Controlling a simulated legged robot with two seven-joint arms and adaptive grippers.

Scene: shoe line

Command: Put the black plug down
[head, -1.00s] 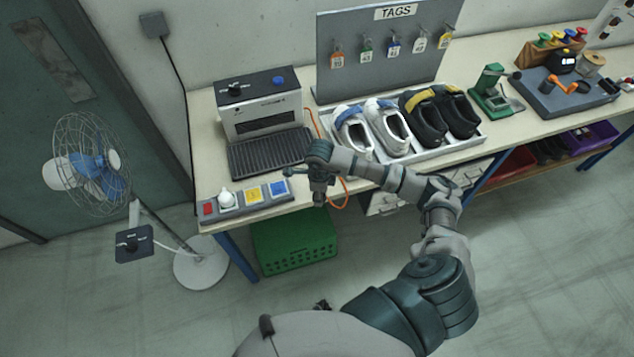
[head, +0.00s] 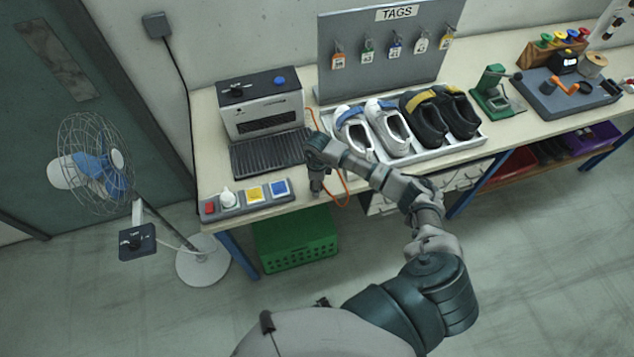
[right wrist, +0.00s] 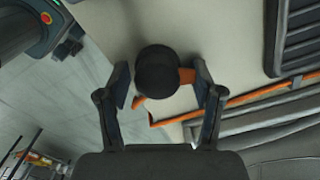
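The black plug (right wrist: 157,72) shows in the right wrist view as a dark round end between the two fingers of my right gripper (right wrist: 161,84). Gaps show on both sides of it, so the fingers look open around it. Its orange cord (right wrist: 187,76) comes out on the right side, by the right finger. I cannot tell whether the plug rests on the bench top. In the head view my right gripper (head: 316,187) points down at the bench's front edge, and the plug is hidden there. The orange cord (head: 342,190) loops beside it. My left gripper is not in view.
The bench (head: 210,155) holds a heater box (head: 260,105) with a ribbed plate, a button panel (head: 245,197), a shoe tray (head: 468,147) with white and black shoes, and a green press (head: 493,92). A green crate (head: 297,240) stands below. A fan (head: 95,165) stands left.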

